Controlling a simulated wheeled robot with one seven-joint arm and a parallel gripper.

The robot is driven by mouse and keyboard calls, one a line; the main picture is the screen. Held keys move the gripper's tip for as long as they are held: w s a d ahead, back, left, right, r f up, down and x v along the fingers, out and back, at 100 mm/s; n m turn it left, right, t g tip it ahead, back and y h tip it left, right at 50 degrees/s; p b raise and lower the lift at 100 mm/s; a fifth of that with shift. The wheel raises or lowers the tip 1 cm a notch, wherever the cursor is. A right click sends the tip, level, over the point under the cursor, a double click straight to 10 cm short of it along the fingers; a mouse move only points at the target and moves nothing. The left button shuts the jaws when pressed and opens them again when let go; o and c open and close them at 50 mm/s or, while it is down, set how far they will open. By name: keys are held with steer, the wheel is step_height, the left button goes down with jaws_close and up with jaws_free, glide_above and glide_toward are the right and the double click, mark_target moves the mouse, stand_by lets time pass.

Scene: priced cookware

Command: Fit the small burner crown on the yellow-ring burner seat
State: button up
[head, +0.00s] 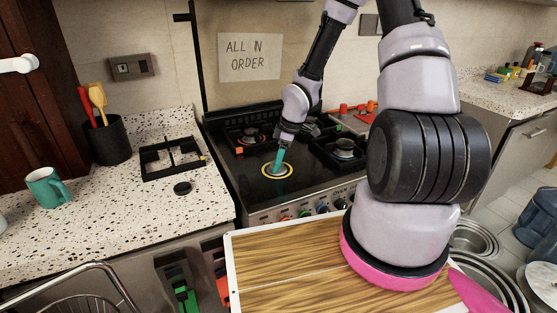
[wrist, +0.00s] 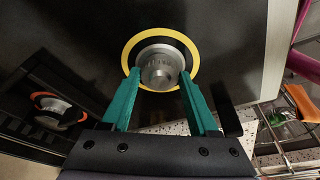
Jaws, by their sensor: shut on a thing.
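The yellow-ring burner seat (head: 291,172) is at the front left of the black hob; its yellow ring with a dark band inside also shows in the wrist view (wrist: 129,50). My gripper (head: 278,168) is directly over it, teal fingers pointing down. In the wrist view, the fingers (wrist: 159,76) are shut on a round grey metal piece, the small burner crown (wrist: 160,68), one finger on each side. The crown lies roughly within the ring, a little towards the fingers. I cannot tell whether it rests fully on the seat; the contact underneath is hidden.
An orange-ring burner (wrist: 52,101) is at the left in the wrist view. Another burner with a grate (head: 344,152) stands to the right on the hob. A black grate (head: 172,157) and a black cap (head: 182,188) lie on the left counter, near a teal mug (head: 46,188).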

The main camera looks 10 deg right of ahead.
steer(key=o, duration=1.5)
steer(key=shift+o, duration=0.3)
steer(key=v, duration=1)
steer(key=shift+r, duration=0.35)
steer(key=shift+d, duration=0.1)
